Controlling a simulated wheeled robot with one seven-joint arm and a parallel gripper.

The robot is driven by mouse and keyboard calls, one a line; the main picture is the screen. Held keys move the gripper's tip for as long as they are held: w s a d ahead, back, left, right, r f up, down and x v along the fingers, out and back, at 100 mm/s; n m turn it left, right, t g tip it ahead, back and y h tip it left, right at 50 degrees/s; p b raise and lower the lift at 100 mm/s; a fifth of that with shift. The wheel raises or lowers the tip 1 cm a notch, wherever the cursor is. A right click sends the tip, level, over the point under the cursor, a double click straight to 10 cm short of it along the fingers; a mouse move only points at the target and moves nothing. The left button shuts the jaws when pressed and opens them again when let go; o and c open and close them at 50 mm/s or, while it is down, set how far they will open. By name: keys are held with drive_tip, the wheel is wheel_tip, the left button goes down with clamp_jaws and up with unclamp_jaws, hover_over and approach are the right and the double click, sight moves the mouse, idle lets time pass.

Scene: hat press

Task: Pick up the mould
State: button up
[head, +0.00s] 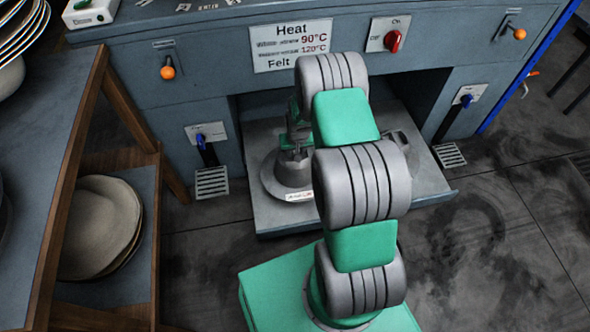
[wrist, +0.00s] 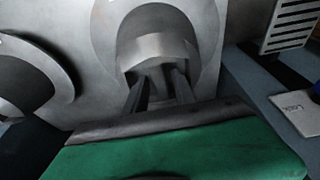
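A grey metal mould (head: 290,190) with a round flanged base and a small white label sits on the pulled-out tray under the press. In the wrist view its round flange and raised central part (wrist: 157,46) fill the upper middle. My gripper (head: 295,140) is over the mould's top, partly hidden by my arm. In the wrist view the two dark fingers of my gripper (wrist: 163,82) reach to the mould's central part and stand apart. Shadow hides whether they touch it. A second round metal piece (wrist: 28,78) shows at the left of the wrist view.
The grey tray (head: 290,217) sticks out from the blue-grey press (head: 215,90), with side walls close by. A wooden-framed table (head: 40,130) stands at the left, with felt hat shapes (head: 97,222) on its lower shelf. Blue-handled levers (head: 205,150) flank the opening.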

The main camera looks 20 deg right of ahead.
clamp_jaws()
idle(1.0)
drive_tip(key=shift+w+r, duration=0.15)
